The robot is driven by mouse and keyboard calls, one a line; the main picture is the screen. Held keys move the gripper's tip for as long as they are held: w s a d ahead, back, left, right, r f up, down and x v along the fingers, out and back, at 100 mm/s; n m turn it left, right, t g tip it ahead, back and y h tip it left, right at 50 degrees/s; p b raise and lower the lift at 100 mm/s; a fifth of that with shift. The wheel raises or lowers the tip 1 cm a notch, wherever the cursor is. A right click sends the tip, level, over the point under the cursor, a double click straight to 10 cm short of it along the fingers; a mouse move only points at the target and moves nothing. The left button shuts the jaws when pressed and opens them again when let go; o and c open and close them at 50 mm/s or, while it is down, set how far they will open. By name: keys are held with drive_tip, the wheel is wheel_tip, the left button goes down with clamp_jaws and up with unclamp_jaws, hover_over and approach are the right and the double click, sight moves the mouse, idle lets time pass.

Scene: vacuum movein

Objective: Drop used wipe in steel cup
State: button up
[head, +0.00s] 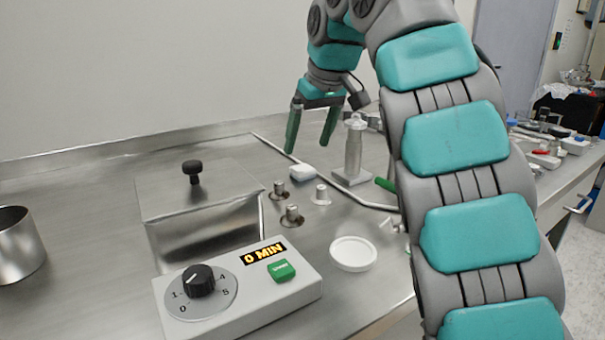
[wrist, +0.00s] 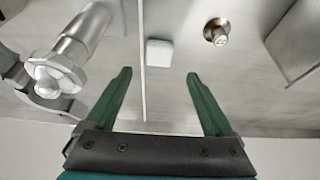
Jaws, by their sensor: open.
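The wipe appears to be the small white folded pad (head: 303,173) lying on the steel worktop, beside a thin rod; it also shows in the wrist view (wrist: 160,53), centred just beyond my fingertips. My gripper (head: 307,147) is open and empty, pointing down above the pad and apart from it. In the wrist view my two green fingers (wrist: 159,73) are spread wider than the pad. The steel cup (head: 18,245) stands at the left edge of the head view, partly cut off; its inside bottom is hidden.
A metal box with a black-knobbed lid (head: 193,190) and a timer box (head: 238,292) stand between cup and pad. Small metal fittings (head: 292,216) and a white dish (head: 353,253) lie nearer. A metal post (head: 353,150) stands close to my gripper, right of the pad.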

sight(303, 168)
drive_tip(key=shift+x, duration=0.9)
drive_tip(key=shift+d+x, duration=0.2)
drive_tip(key=shift+x, duration=2.1)
drive_tip(key=shift+s, duration=0.15)
drive_tip(key=shift+c, duration=0.3)
clamp_jaws()
